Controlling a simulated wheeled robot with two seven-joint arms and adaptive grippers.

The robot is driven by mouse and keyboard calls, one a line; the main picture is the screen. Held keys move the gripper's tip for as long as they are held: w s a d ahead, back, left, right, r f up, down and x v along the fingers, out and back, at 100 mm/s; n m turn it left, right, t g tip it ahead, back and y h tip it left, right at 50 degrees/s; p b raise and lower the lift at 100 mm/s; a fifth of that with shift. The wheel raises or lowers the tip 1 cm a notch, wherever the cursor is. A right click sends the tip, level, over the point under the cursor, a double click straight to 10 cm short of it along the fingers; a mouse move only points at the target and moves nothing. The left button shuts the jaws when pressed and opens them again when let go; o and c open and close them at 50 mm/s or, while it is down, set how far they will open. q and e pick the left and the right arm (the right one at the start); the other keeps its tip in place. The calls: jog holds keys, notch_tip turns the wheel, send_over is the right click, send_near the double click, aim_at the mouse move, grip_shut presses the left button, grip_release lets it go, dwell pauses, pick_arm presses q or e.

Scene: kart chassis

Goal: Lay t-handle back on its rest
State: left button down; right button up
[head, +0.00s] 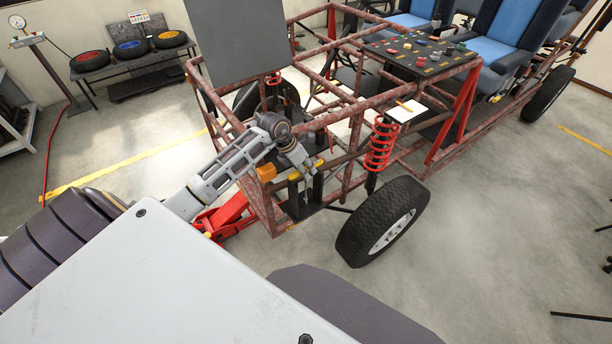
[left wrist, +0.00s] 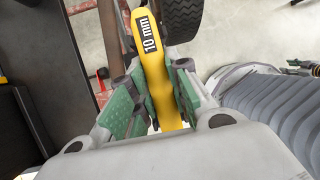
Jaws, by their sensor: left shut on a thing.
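The t-handle is a yellow bar labelled "10 mm" (left wrist: 150,50) in the left wrist view. My left gripper (left wrist: 153,95) is shut on it, with green pads on both sides of the bar. In the head view my left gripper (head: 303,168) is at the front corner of the kart frame, and a bit of yellow handle (head: 316,164) shows beside it. Dark upright plates (head: 318,188) stand just below the gripper. I cannot tell whether they are the rest, or whether the handle touches them. My right gripper is not in view.
The rusty tube frame (head: 262,205) surrounds the gripper. An orange block (head: 266,172) sits close on its left. A red spring (head: 381,146) and a front wheel (head: 383,222) are to the right. A red jack (head: 226,217) is below left. The floor at right is mostly clear.

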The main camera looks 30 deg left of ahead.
aim_at(306, 187)
pick_arm(q)
jog(key=shift+f, duration=1.55)
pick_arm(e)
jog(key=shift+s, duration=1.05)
